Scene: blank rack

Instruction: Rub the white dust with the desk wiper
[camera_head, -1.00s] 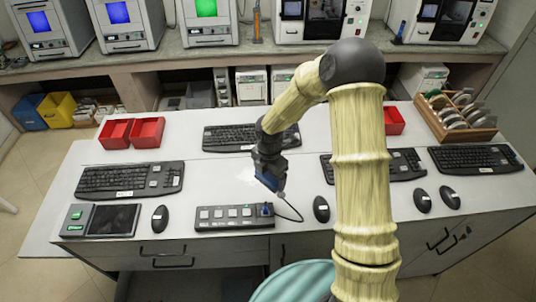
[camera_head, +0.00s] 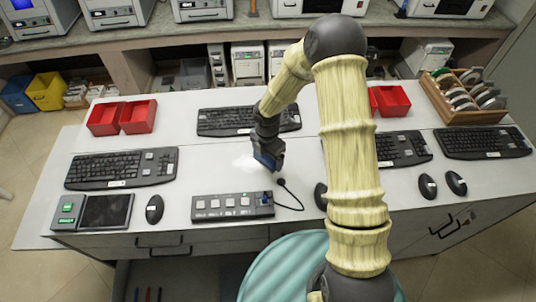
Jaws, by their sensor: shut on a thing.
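The white dust (camera_head: 243,163) is a faint pale patch on the white desktop (camera_head: 210,172), in front of the back keyboard. My gripper (camera_head: 272,162) is low over the desk at the right edge of this patch, pointing down. It is shut on a dark blue block (camera_head: 263,160), which looks like the desk wiper. The block is partly hidden by the gripper, and I cannot tell whether its underside touches the desktop.
A back keyboard (camera_head: 225,119) lies behind the dust, and a button panel (camera_head: 232,206) with a cable lies in front. A left keyboard (camera_head: 120,167), mouse (camera_head: 154,209), red bins (camera_head: 138,117) and wooden rack (camera_head: 470,114) stand around. The desktop left of the dust is clear.

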